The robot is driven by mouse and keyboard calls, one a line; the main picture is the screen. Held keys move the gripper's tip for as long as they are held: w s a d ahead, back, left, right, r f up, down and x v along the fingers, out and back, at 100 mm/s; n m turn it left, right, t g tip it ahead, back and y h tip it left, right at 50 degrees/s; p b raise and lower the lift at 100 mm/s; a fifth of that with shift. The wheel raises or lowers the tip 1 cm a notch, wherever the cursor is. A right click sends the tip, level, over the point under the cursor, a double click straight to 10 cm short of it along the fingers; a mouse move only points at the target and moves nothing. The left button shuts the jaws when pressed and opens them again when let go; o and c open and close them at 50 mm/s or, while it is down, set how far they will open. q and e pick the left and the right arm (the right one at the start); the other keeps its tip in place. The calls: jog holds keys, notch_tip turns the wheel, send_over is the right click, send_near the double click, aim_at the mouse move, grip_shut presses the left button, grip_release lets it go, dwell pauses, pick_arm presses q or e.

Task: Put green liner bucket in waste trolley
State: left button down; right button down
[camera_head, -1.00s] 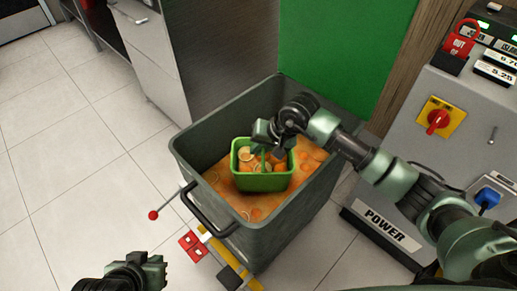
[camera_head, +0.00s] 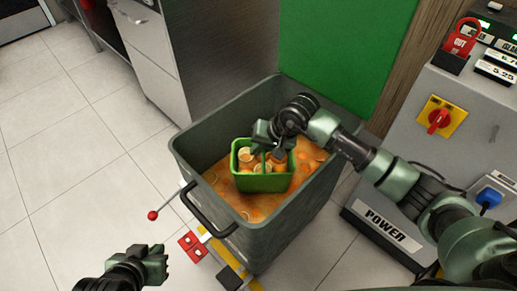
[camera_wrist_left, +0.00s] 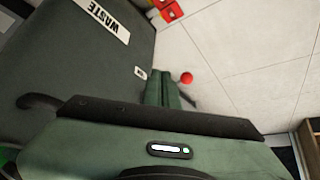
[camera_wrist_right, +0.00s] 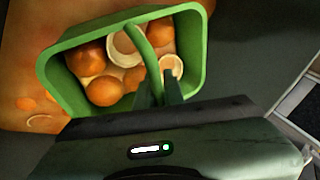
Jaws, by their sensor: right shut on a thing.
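The green liner bucket (camera_head: 263,183), filled with orange halves and peels, is inside the grey waste trolley (camera_head: 228,234). It appears to rest on the orange waste there. The bucket fills the upper part of the right wrist view (camera_wrist_right: 75,92), its green handle (camera_wrist_right: 148,48) running down to my fingers. My right gripper (camera_head: 277,153) is shut on this handle, over the bucket. My left gripper (camera_head: 162,262) is empty outside the trolley, at its near left. Its fingers look together in the left wrist view (camera_wrist_left: 162,88), beside the trolley wall with the WASTE label.
A red-knobbed lever (camera_head: 153,215) and red pedals (camera_head: 193,243) stick out at the trolley's near left. A grey power cabinet (camera_head: 440,160) stands on the right and a green panel (camera_head: 340,55) behind. The tiled floor (camera_head: 75,170) at left is clear.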

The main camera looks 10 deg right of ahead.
pick_arm(q)
jog(key=shift+w+d+r+t, duration=0.1)
jog(key=shift+w+r+t, duration=0.1)
jog(key=shift+w, duration=0.15)
jog(key=shift+w+d+r+t, duration=0.1)
jog(key=shift+w+t, duration=0.1)
jog(key=shift+w, duration=0.15)
pick_arm(e)
jog(key=shift+f+b, duration=0.3)
jog(key=shift+b, duration=0.15)
jog(key=c, duration=1.5)
grip_release()
pick_arm(q)
jog(key=w+r, duration=0.1)
jog(key=w+d+r+t, duration=0.1)
jog(key=shift+w, duration=0.35)
